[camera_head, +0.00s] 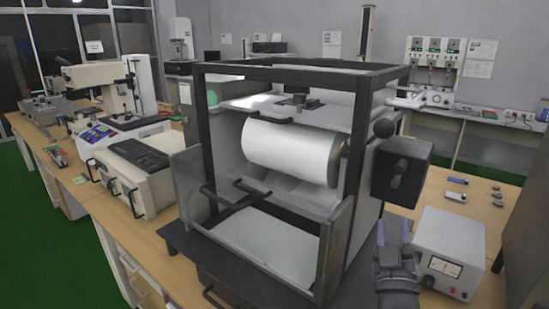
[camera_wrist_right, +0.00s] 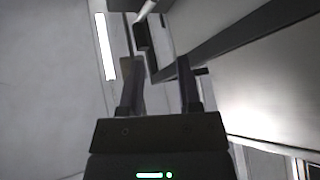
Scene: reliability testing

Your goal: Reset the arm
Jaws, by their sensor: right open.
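My right gripper (camera_head: 394,232) points upward at the lower right in the head view, in front of the machine's right side. Its two fingers stand apart in the right wrist view (camera_wrist_right: 157,82), with nothing between them. The test machine (camera_head: 205,140) has a black frame around a white drum (camera_head: 290,152). Its front panel with a black handle (camera_head: 236,204) is lowered at the front. A dark box with a knob (camera_head: 401,172) sits on its right side, above and behind my gripper. My left gripper is out of view.
A white power supply with a meter (camera_head: 450,250) stands just right of my right arm. Small parts (camera_head: 456,188) lie on the wooden bench behind it. A beige instrument (camera_head: 143,165) stands left of the machine. In the wrist view, a dark bar (camera_wrist_right: 240,38) lies beyond the fingers.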

